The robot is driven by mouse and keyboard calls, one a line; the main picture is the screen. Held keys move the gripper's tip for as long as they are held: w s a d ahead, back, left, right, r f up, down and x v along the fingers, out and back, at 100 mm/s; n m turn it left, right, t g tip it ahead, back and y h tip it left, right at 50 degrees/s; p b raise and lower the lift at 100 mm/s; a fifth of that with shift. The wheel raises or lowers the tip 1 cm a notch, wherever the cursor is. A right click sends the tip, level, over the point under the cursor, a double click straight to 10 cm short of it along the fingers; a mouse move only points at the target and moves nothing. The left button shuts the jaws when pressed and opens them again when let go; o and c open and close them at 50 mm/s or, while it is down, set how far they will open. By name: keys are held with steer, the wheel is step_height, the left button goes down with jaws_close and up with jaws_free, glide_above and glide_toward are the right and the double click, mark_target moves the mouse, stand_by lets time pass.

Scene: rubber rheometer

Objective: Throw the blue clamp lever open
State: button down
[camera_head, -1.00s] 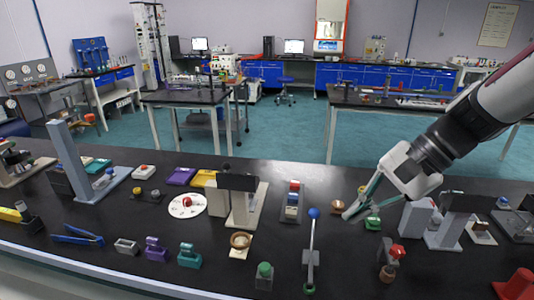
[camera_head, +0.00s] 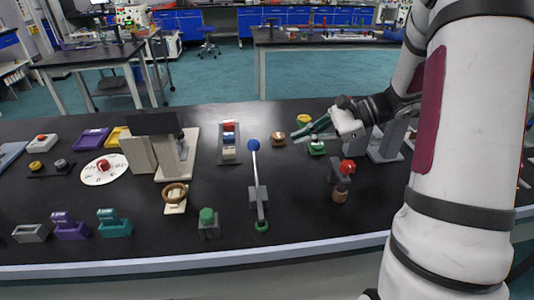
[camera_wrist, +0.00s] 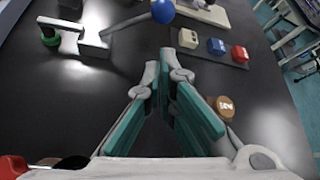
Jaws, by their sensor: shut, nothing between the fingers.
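The clamp lever is a thin grey arm with a blue ball knob (camera_head: 253,145) at its far end. It runs over a grey block (camera_head: 258,195) to a green piece (camera_head: 261,226) near the bench's front edge. In the wrist view, the blue ball (camera_wrist: 163,11) is at the top centre, with the grey block (camera_wrist: 95,43) and green piece (camera_wrist: 50,37) to its left. My gripper (camera_head: 297,138) is shut and empty, with teal fingers, to the right of the ball and apart from it. Its fingertips (camera_wrist: 158,76) show in the wrist view.
A panel of red, blue and white blocks (camera_head: 229,142) lies left of the ball. Bare black bench surrounds the lever.

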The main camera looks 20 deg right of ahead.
mark_target(255, 164)
steer(key=shift+a, duration=0.1)
steer(key=x, duration=1)
steer(key=shift+b, duration=0.3)
steer(key=shift+b, duration=0.3)
steer(key=shift+s+r, duration=0.15)
steer(key=shift+r, duration=0.05)
steer(key=shift+b, duration=0.3)
